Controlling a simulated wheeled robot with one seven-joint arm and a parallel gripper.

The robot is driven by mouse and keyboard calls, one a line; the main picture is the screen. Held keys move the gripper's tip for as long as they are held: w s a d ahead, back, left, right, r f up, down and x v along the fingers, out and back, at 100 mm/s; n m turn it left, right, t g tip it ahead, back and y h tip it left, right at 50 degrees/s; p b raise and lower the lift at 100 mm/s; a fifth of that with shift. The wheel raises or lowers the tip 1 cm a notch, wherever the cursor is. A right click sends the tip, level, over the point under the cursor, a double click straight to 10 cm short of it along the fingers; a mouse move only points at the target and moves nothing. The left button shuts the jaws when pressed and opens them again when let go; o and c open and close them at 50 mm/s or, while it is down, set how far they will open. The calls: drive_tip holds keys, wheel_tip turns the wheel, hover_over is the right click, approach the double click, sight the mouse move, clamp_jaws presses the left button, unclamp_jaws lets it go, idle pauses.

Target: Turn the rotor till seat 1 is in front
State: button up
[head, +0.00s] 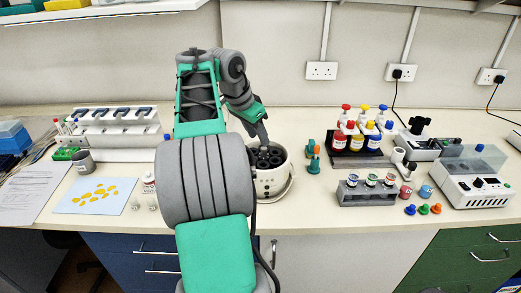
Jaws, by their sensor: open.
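The rotor (277,158) sits inside a round white centrifuge (268,186) at the middle of the bench, with several dark seats showing. My gripper (264,144) reaches down from above, its fingertips at or just over the rotor's hub. It is open; whether it touches the rotor cannot be told. My arm hides the left part of the centrifuge. Seat numbers are too small to read, so I cannot tell which seat is in front.
A black rack with coloured bottles (354,143) and a grey rack of jars (367,190) stand to the right. Teal and orange pieces (313,160) stand close by the centrifuge's right side. A blue sheet with yellow pieces (95,196) lies left. Bare bench shows in front of the centrifuge's right side.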

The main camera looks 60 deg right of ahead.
sight(262, 149)
drive_tip(key=b+x, duration=0.1)
drive_tip(key=x, duration=0.4)
drive_tip(key=shift+f, duration=0.1)
clamp_jaws()
idle(0.4)
